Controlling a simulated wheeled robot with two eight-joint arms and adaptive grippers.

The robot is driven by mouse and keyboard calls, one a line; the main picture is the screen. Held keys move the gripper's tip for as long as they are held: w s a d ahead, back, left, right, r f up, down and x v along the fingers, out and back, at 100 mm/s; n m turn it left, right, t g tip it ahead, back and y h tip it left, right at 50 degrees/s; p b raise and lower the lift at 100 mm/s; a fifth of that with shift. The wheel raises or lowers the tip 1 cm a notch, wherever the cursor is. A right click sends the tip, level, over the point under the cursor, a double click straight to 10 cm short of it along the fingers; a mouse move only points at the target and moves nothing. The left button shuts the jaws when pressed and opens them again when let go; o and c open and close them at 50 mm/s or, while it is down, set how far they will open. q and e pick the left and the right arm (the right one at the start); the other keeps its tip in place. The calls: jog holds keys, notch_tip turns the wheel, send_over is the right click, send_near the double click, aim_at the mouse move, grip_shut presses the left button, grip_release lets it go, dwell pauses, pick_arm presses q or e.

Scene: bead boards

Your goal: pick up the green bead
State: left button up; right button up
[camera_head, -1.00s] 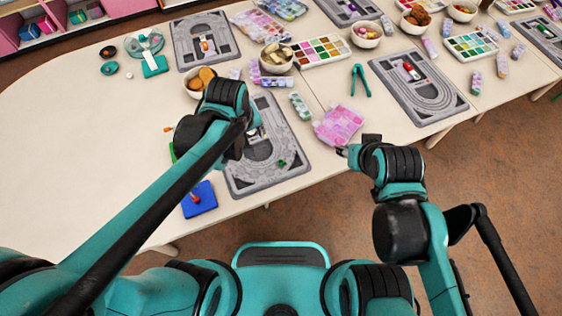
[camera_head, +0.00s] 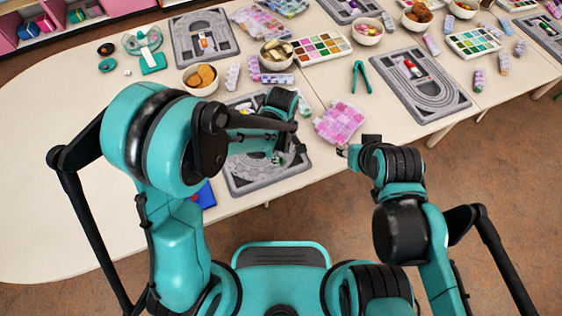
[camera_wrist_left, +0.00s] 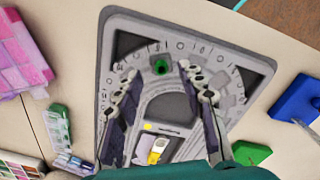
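The green bead (camera_wrist_left: 160,66) sits on the grey bead board (camera_wrist_left: 262,66), near the middle of one end, in the left wrist view. My left gripper (camera_wrist_left: 161,72) is open, with its two fingers apart over the board and their tips on either side of the bead in that view. Nothing is between the fingers in their grip. In the head view my left gripper (camera_head: 281,160) is over the near part of the board (camera_head: 240,186), and the arm hides much of it. My right gripper (camera_head: 344,151) is at the table's front edge, and its fingers are too small to read.
A yellow and white piece (camera_wrist_left: 157,150) lies on the board. A blue block (camera_wrist_left: 298,103) and a green piece (camera_wrist_left: 250,153) lie beside it. A pink bead box (camera_head: 340,123) is right of the board. Bowls, including one with orange contents (camera_head: 200,77), stand farther back.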

aim_at(281, 158)
pick_arm(q)
notch_tip(281, 158, down, 3)
jog(key=shift+a+f+b, duration=0.1)
jog(key=shift+b, duration=0.35)
jog(key=shift+c, duration=0.3)
jog(key=c, duration=0.7)
jog(key=shift+r, duration=0.2)
